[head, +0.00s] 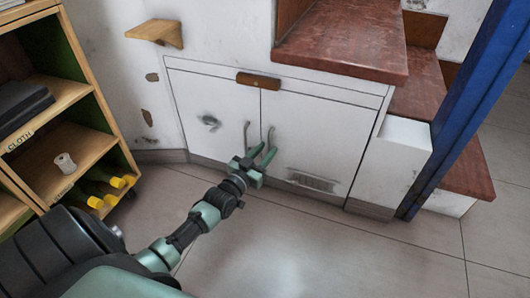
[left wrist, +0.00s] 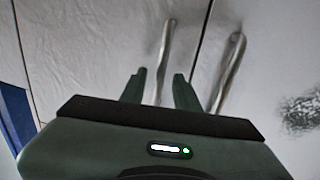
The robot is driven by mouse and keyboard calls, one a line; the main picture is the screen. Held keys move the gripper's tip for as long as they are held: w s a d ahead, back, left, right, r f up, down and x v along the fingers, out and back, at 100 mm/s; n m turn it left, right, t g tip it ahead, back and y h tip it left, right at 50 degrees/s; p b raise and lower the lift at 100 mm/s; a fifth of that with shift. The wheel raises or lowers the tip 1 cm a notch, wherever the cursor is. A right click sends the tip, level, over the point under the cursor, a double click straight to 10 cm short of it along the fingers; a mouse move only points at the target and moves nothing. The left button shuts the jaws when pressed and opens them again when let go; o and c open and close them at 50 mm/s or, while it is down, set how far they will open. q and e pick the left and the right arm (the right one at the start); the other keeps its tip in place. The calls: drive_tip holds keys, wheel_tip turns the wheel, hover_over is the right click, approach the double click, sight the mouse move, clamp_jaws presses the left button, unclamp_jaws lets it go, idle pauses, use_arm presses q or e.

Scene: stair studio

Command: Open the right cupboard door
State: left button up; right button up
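The right cupboard door (head: 315,140) is a white panel under the stairs and looks shut. Its slim grey bar handle (head: 269,134) is near its left edge, beside the left door's similar handle (head: 246,132). My left gripper (head: 263,153) is open at the lower part of the right door's handle. In the left wrist view, which looks turned over, this handle (left wrist: 168,38) runs down between the two spread fingers of the gripper (left wrist: 159,73). The left door's handle (left wrist: 228,70) lies outside them. Contact cannot be told. My right gripper is not in view.
The left door (head: 205,110) has a dark scuff. Red-topped stairs (head: 345,40) rise above the cupboard, and a blue post (head: 465,110) stands at the right. A wooden shelf unit (head: 75,145) stands at the left. The tiled floor (head: 330,245) in front is clear.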

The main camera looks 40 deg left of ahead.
use_arm(q)
clamp_jaws()
idle(1.2)
